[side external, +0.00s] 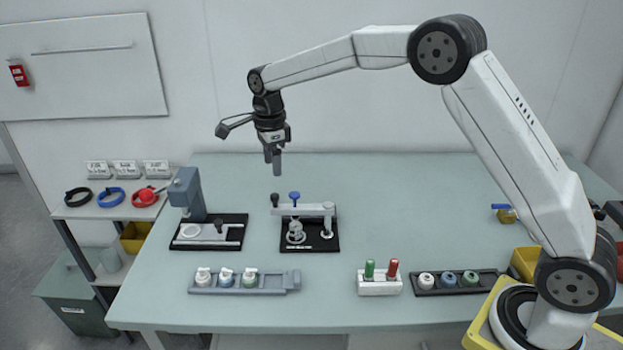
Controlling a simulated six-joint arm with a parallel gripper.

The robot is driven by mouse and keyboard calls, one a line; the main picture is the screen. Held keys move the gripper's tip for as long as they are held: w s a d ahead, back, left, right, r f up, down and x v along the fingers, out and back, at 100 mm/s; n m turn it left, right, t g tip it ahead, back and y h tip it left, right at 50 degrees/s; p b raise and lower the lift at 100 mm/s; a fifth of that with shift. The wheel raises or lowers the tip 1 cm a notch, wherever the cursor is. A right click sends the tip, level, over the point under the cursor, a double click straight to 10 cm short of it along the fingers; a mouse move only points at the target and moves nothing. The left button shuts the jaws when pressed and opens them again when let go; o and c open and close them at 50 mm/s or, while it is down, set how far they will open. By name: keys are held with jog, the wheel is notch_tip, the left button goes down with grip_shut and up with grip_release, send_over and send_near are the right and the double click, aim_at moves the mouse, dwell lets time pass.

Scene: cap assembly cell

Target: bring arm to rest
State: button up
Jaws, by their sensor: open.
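My gripper (273,158) hangs from the end of my arm, pointing down, above the back left part of the table (420,200). It is open and nothing shows between its fingers. It is clear of the fixtures, in the air behind the black-based fixture with a blue knob (310,228). The gap between the fingers is hard to see from this side.
A grey press-like fixture (187,195) stands at left. Along the front are a grey rack (284,283) of capped items, a white block (380,288) with green and red pegs, and a dark rack (442,292). A shelf (105,212) with coloured rings stands left. The table's middle is clear.

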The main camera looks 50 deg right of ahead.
jog(key=shift+s, duration=0.1)
jog(key=shift+s+d+f+n, duration=0.1)
jog(key=shift+s+d+n, duration=0.05)
jog(key=shift+s+n, duration=0.4)
jog(key=s+d+f+n+t, duration=0.1)
jog(key=s+f+n, duration=0.2)
jog(key=s+n, duration=0.7)
jog(key=s+d+f+n+t, duration=0.1)
jog(key=s+d+f+n, duration=0.1)
jog(key=s+n, duration=0.9)
jog(key=s+f, duration=0.1)
jog(key=s, duration=0.4)
jog(key=shift+d+f+t, duration=0.2)
jog(key=shift+t, duration=0.1)
